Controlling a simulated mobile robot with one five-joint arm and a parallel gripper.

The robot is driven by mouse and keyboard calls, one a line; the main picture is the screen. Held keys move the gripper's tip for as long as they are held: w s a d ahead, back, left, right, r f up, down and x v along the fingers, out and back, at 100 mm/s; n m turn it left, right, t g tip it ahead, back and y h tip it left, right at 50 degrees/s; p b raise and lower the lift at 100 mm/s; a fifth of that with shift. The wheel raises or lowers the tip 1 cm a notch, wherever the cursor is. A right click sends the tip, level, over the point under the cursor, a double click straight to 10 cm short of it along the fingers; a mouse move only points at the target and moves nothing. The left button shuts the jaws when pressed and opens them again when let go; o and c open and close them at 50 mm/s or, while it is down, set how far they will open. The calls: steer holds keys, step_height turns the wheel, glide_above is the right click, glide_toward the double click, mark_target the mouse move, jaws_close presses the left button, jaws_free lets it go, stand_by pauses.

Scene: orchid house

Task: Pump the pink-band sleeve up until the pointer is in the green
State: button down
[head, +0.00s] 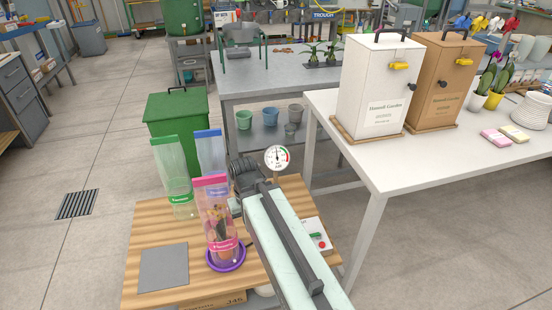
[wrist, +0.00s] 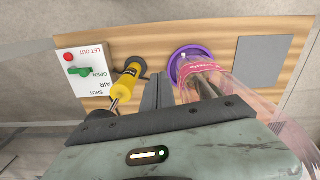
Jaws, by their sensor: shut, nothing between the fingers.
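The pink-band sleeve (head: 214,205) is a clear tube standing in a purple ring (head: 227,262) on the wooden bench, with a dark plant shape inside. In the wrist view the sleeve (wrist: 232,105) is at right, its base in the purple ring (wrist: 176,64). The round gauge (head: 277,158) stands behind; its pointer looks near upright, but its exact reading is too small to tell. My gripper (wrist: 158,92) is shut and empty, between the sleeve and a yellow-handled part (wrist: 126,84). A white air panel (wrist: 83,70) has a red LET OUT button and a green lever.
Green-band (head: 172,170) and blue-band (head: 211,155) sleeves stand behind the pink one. A grey plate (head: 163,267) lies on the bench at front left. A white table (head: 440,165) with two cabinets stands at right. A green bin (head: 177,125) is behind the bench.

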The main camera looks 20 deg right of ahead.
step_height(320, 180, up, 8)
steer(key=p, duration=0.6)
steer(key=shift+f+p, duration=0.15)
steer(key=shift+p, duration=0.25)
step_height(320, 180, up, 5)
steer(key=p, duration=0.5)
step_height(320, 180, up, 4)
steer(key=p, duration=0.3)
steer(key=shift+f+p, duration=0.2)
steer(key=shift+p, duration=0.1)
steer(key=shift+a, duration=0.1)
